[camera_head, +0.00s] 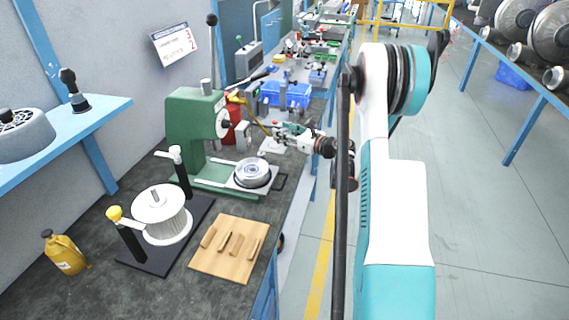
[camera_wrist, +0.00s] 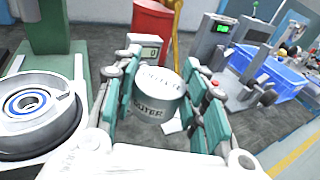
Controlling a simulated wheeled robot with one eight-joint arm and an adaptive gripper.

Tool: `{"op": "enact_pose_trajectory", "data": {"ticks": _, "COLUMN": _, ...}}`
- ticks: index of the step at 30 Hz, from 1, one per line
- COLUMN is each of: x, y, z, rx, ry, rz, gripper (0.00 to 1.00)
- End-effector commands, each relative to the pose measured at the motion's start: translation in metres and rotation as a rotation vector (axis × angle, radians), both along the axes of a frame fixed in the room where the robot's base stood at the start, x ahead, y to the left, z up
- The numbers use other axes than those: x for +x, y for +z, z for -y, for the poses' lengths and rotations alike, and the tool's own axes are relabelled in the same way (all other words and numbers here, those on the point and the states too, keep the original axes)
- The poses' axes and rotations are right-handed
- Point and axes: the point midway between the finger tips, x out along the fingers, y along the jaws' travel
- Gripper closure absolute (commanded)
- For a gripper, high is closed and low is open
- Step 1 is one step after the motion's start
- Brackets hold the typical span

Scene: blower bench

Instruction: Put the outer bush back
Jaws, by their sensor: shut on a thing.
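The outer bush (camera_wrist: 158,97) is a pale grey cylinder marked "OUTER". In the wrist view my gripper (camera_wrist: 161,76) is shut on it, with one teal finger on each side. The bush looks slightly tilted and appears held above the dark bench top. In the head view my gripper (camera_head: 278,132) is to the right of the green press (camera_head: 192,128), and the bush is too small there to make out clearly.
A round metal housing with a blue-ringed bearing (camera_wrist: 28,103) sits at the press base, left of my gripper; the head view shows it too (camera_head: 252,173). A red container (camera_wrist: 151,28), a small display (camera_wrist: 150,52) and a blue bin (camera_wrist: 272,70) stand beyond.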

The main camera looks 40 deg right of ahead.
Motion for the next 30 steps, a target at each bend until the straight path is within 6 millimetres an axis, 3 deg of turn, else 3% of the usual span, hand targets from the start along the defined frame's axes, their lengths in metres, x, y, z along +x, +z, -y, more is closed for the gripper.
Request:
{"op": "enact_pose_trajectory", "data": {"ticks": 1, "x": 0.0, "y": -0.017, "z": 0.0, "rx": 0.0, "ry": 0.0, "rz": 0.0, "gripper": 0.96}}
{"op": "enact_pose_trajectory", "data": {"ticks": 3, "x": 0.0, "y": -0.034, "z": 0.0, "rx": 0.0, "ry": 0.0, "rz": 0.0, "gripper": 0.96}}
{"op": "enact_pose_trajectory", "data": {"ticks": 9, "x": 0.0, "y": -0.065, "z": 0.0, "rx": 0.0, "ry": 0.001, "rz": 0.0, "gripper": 0.96}}
{"op": "enact_pose_trajectory", "data": {"ticks": 16, "x": 0.0, "y": -0.078, "z": 0.0, "rx": 0.0, "ry": 0.001, "rz": 0.0, "gripper": 0.96}}
{"op": "enact_pose_trajectory", "data": {"ticks": 24, "x": 0.0, "y": -0.114, "z": 0.0, "rx": 0.0, "ry": 0.001, "rz": 0.0, "gripper": 0.96}}
{"op": "enact_pose_trajectory", "data": {"ticks": 30, "x": 0.0, "y": -0.113, "z": 0.0, "rx": 0.0, "ry": 0.001, "rz": 0.0, "gripper": 0.96}}
